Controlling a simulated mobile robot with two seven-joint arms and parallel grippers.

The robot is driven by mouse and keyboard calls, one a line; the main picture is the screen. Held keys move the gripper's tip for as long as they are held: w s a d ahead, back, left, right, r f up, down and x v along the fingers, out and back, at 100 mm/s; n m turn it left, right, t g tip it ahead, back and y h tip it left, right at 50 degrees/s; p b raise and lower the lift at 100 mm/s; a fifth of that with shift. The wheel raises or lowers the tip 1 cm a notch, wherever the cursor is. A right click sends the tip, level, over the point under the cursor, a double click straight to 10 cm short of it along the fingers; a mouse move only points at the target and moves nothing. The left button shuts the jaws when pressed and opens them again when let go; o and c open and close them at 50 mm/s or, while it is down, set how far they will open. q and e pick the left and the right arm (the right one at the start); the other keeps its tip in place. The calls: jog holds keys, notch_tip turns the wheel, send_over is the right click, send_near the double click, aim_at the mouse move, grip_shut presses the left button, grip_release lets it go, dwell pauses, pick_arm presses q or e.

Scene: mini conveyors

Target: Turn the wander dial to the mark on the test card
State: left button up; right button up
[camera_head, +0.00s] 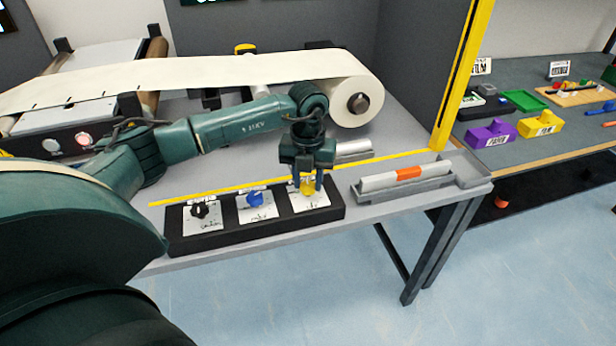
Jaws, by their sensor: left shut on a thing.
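A long black control panel (180,248) lies along the table's front edge and carries three knobs on white plates. The left knob is a black dial (200,210), the middle one a blue dial (255,200), the right one a yellow dial (307,188). The handwritten labels are too small for me to read, so I cannot tell which is the wander dial. My left gripper (307,184) points down over the right plate and is shut on the yellow dial, partly hiding it. I cannot make out a separate test card. My right gripper is not in view.
A grey tray (385,197) with a white and orange roller (408,174) sits right of the panel. A paper web (220,70) runs to a large roll behind my arm. A yellow strip (230,188) crosses the table behind the panel. A yellow post (462,75) stands right.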

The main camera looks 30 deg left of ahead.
aim_at(308, 185)
pick_arm(q)
jog(key=n, duration=0.3)
jog(key=shift+r+n+p, duration=0.1)
jog(key=shift+n+p, duration=0.25)
jog(key=shift+n, duration=0.05)
jog(key=n+p, duration=0.1)
jog(key=n, duration=0.2)
jog(key=shift+n, duration=0.3)
jog(key=n+p, duration=0.2)
jog(key=n, duration=0.4)
jog(key=shift+a, duration=0.1)
jog(key=shift+n, duration=0.3)
jog(key=o, duration=1)
jog(key=shift+c, duration=0.2)
notch_tip(308, 185, up, 13)
jog(key=b, duration=0.1)
